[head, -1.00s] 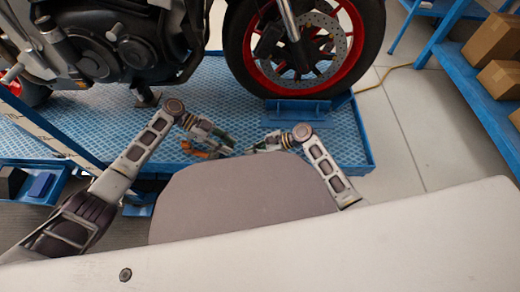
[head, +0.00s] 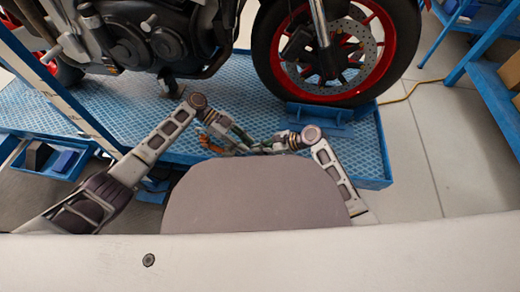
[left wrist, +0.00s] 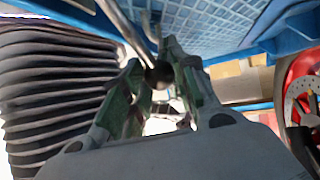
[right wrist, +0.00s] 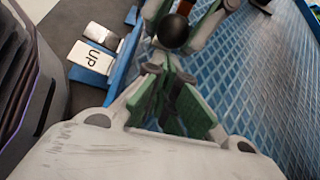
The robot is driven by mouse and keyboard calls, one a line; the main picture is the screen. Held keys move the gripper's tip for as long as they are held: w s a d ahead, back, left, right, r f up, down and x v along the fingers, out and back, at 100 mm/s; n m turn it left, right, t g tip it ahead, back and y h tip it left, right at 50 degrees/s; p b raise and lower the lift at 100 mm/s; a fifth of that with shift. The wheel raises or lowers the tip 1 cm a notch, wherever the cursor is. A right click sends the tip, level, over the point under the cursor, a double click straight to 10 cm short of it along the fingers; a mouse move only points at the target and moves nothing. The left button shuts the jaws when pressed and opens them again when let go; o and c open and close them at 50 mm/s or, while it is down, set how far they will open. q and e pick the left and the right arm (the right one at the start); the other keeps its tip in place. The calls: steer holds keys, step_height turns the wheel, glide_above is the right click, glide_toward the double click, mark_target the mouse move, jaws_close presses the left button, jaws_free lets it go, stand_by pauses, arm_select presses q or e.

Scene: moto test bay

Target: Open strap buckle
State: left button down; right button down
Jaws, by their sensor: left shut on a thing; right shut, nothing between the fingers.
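In the left wrist view the left gripper (left wrist: 158,72) is shut around a black ball knob (left wrist: 158,75) on a thin metal rod. The knob also shows in the right wrist view (right wrist: 172,32), with a red-orange part above it. My right gripper (head: 265,147) is close to the left one. In the right wrist view the right gripper (right wrist: 165,66) is shut and empty, just below the knob. I cannot clearly make out the strap buckle.
The motorcycle's front wheel (head: 268,55) stands on the blue platform (head: 368,165). A blue shelf (head: 485,75) with boxes is at the right. Grey floor (head: 430,190) is open between.

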arm_select(q)
steer(key=shift+s+d, duration=0.15)
arm_select(e)
steer(key=shift+w+a+r, duration=0.1)
steer(key=shift+a+r, duration=0.55)
steer(key=shift+r, duration=0.3)
arm_select(q)
steer(key=c, duration=1.4)
jaws_free()
arm_select(e)
steer(key=shift+d, duration=0.1)
steer(key=shift+f, duration=0.15)
arm_select(q)
steer(key=shift+w+a+r, duration=0.3)
steer(key=shift+a, duration=0.25)
arm_select(e)
steer(key=shift+d+f, duration=0.1)
arm_select(q)
steer(key=v, duration=1)
steer(key=shift+w+a+r, duration=0.15)
steer(key=shift+a+r, duration=0.1)
steer(key=shift+d, duration=0.15)
